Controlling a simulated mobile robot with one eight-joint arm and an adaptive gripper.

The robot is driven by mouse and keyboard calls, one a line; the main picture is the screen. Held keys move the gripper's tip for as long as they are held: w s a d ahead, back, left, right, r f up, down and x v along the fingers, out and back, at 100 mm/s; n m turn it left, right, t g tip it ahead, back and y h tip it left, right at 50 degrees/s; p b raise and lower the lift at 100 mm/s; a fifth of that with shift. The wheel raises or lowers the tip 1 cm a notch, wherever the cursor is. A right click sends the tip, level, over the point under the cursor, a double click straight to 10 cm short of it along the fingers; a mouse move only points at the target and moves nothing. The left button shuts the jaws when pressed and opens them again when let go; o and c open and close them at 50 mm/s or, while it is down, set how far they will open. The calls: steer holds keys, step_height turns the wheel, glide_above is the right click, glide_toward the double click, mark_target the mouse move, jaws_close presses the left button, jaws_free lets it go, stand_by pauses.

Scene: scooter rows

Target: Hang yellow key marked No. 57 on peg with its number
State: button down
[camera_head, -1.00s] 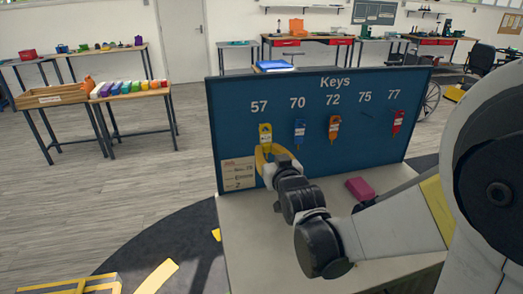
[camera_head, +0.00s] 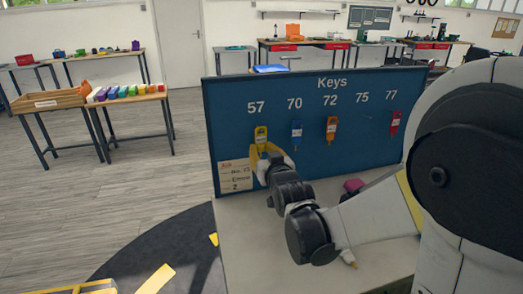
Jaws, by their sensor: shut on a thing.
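The blue key board (camera_head: 360,150), headed "Keys", stands upright on a pale cabinet. It bears the numbers 57, 70, 72, 75 and 77. The yellow key (camera_head: 261,134) is at the board just below the number 57. My gripper (camera_head: 262,152) is shut on the yellow key from below, its fingers close to the board. The peg under 57 is hidden behind the key, and I cannot tell whether the key is on it. The marking on the key is too small to read.
A blue key (camera_head: 297,132) hangs under 70, an orange key (camera_head: 331,128) under 72 and a red key (camera_head: 395,122) under 77. The spot under 75 has no key. A paper note (camera_head: 236,175) is at the board's lower left. A magenta object (camera_head: 353,185) lies on the cabinet top (camera_head: 250,250).

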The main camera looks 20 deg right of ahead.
stand_by(0.3)
steer(key=c, duration=1.2)
jaws_free()
steer(key=s+f+g, duration=0.3)
steer(key=s+g, duration=0.2)
steer(key=s, duration=1)
steer(key=s+f+g, duration=0.3)
steer(key=s+g, duration=0.1)
steer(key=s, duration=1.2)
steer(key=shift+f+g, duration=0.35)
steer(key=shift+g, duration=0.05)
